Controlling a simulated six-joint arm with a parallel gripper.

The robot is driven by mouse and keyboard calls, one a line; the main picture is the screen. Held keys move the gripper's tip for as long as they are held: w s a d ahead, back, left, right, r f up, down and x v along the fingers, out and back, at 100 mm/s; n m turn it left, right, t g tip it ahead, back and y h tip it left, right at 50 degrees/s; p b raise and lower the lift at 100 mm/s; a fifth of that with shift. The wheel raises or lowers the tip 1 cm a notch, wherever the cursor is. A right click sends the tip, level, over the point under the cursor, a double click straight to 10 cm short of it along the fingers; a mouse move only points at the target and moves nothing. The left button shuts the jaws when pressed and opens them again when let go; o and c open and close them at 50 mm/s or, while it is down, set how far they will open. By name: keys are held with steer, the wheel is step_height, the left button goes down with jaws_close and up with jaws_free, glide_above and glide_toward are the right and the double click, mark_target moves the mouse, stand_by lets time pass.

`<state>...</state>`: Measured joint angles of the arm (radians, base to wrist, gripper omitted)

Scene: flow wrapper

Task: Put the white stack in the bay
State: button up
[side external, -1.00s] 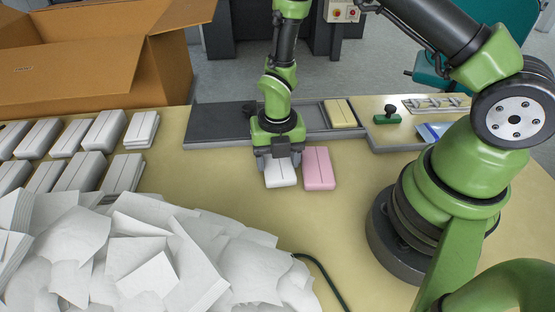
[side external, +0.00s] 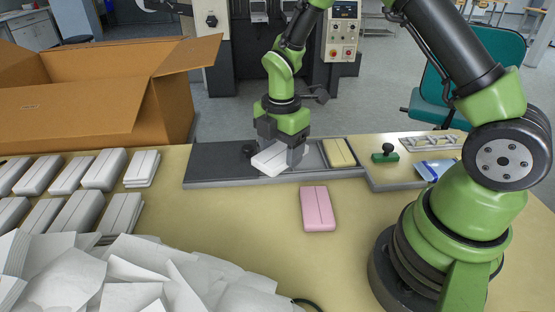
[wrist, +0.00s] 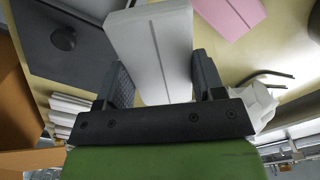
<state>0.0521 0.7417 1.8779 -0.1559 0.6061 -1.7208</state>
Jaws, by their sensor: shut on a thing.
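The white stack (side external: 269,161) is held by my gripper (side external: 280,152), which is shut on it. It hangs tilted in the side view, over the dark grey flat track (side external: 215,168). In the wrist view the white stack (wrist: 152,45) sits between the two dark fingers, its far end sticking out past them. A yellow stack (side external: 339,153) lies in a framed slot at the right end of the track. Part of the track between the gripper and the yellow stack is hidden by my gripper. I cannot tell the gap between the stack and the track.
A pink stack (side external: 317,209) lies alone on the yellow table. Several white stacks (side external: 102,170) stand in rows at left, behind a heap of loose white sheets (side external: 180,275). An open cardboard box (side external: 70,105) is at back left.

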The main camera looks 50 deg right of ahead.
mark_target(307, 158)
steer(key=w+d+m, duration=0.2)
steer(key=d+m, duration=0.4)
steer(key=m, duration=0.6)
steer(key=shift+d+f, duration=0.15)
steer(key=shift+f, duration=0.3)
steer(key=d+m, duration=0.2)
steer(key=m, duration=0.2)
steer(key=d+m, duration=0.2)
steer(key=m, duration=0.2)
steer(key=d+f+m, duration=0.1)
steer(key=d+m, duration=0.1)
steer(key=m, duration=0.2)
steer(key=shift+w+d+m, duration=0.15)
steer(key=shift+d+m, duration=0.05)
steer(key=shift+m, duration=0.1)
steer(key=shift+d+m, duration=0.4)
steer(key=shift+m, duration=0.4)
steer(key=shift+f, duration=2)
steer(key=shift+f, duration=0.2)
steer(key=shift+f, duration=1.1)
steer(key=shift+f, duration=0.1)
